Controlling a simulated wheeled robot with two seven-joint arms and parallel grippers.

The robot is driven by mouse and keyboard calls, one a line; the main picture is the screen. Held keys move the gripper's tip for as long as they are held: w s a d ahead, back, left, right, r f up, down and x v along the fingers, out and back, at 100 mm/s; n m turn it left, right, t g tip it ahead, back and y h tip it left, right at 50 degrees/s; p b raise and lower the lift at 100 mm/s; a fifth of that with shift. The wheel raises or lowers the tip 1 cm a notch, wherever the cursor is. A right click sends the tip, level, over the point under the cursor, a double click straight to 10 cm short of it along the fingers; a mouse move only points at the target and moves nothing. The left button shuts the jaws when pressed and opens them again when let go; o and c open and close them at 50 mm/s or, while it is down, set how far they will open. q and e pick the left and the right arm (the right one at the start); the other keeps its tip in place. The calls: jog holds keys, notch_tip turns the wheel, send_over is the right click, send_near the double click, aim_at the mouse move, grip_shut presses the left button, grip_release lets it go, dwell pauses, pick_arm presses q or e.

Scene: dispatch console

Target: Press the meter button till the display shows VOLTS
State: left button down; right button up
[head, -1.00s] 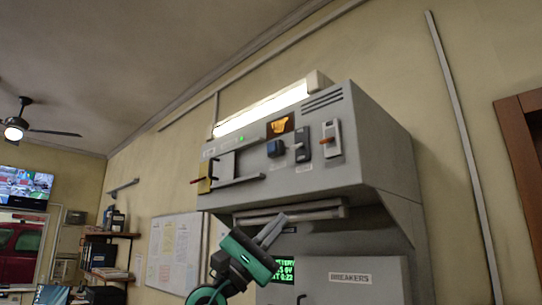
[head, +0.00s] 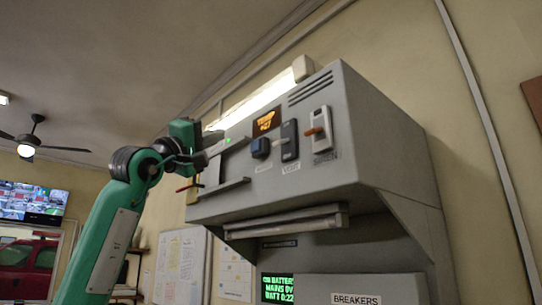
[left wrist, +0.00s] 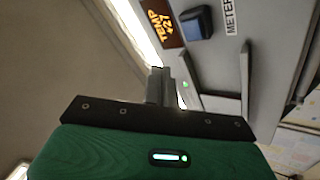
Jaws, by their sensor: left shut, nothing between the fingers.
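The blue meter button (head: 260,147) sits on the sloped face of the grey console, above a METER label. It also shows in the left wrist view (left wrist: 196,22). The small orange display (head: 266,122) above the button reads TEMP +27; the same text shows sideways on it in the left wrist view (left wrist: 160,22). My left gripper (head: 214,138) is shut and empty, to the left of the button and apart from it. Its fingers (left wrist: 160,82) point toward the console in the left wrist view. My right gripper is in neither view.
Right of the button are a dark switch (head: 289,140) and a white switch with an orange lever (head: 320,130). A red-handled lever (head: 188,186) and a rail (head: 222,187) stick out at the left. A green text screen (head: 278,288) is below.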

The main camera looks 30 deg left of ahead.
aim_at(256, 146)
pick_arm(q)
jog(key=w+d+p, duration=0.2)
jog(key=w, duration=0.4)
jog(key=shift+w+d+r, duration=0.3)
jog(key=shift+w+r, duration=0.05)
jog(key=shift+w, duration=0.05)
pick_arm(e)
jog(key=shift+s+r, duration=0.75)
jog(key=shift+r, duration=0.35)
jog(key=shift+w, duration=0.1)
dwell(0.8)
pick_arm(q)
jog(key=shift+w, duration=0.15)
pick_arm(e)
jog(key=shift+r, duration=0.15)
